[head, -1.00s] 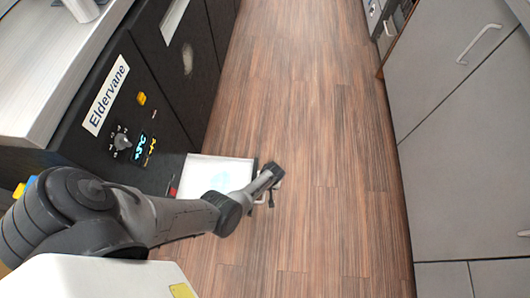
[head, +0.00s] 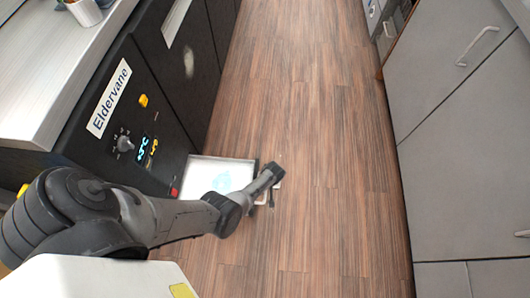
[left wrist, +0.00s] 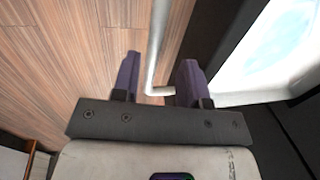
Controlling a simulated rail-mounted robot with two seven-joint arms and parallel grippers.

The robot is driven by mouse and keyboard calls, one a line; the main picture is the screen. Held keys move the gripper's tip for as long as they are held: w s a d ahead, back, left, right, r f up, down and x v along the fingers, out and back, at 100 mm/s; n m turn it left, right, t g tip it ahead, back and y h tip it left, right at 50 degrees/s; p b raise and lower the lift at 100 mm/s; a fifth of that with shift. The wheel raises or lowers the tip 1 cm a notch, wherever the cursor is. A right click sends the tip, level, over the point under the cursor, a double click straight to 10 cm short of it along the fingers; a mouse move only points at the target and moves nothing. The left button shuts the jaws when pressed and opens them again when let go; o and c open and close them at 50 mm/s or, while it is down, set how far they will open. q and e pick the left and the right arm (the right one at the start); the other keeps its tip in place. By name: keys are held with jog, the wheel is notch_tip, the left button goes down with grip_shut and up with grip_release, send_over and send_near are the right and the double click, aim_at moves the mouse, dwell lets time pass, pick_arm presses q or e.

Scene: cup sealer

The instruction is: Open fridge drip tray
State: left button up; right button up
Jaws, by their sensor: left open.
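The drip tray (head: 205,168) is a shallow white tray with a pale blue patch inside. It stands out from the bottom of the black fridge front, low over the floor. Part of it is hidden behind my left arm. My left gripper (head: 264,198) is at the tray's outer edge. In the left wrist view, the two purple fingers (left wrist: 157,80) are apart. A light metal handle bar (left wrist: 157,40) passes between them, with space on both sides. The tray (left wrist: 282,45) shows at the upper right there. My right gripper is not in view.
The black fridge (head: 150,95) has an "Eldervane" label, a knob and a lit display, under a pale counter (head: 60,70). Grey cabinets (head: 460,130) line the right side. The wooden floor (head: 320,130) between them is clear.

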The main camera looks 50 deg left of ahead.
pick_arm(q)
notch_tip(320, 180, up, 12)
jog(key=w+d+p, duration=0.1)
jog(key=p, duration=0.6)
jog(key=shift+w+d+p, duration=0.25)
jog(key=shift+d+p, duration=0.05)
jog(key=shift+p, duration=0.1)
jog(key=shift+r, duration=0.1)
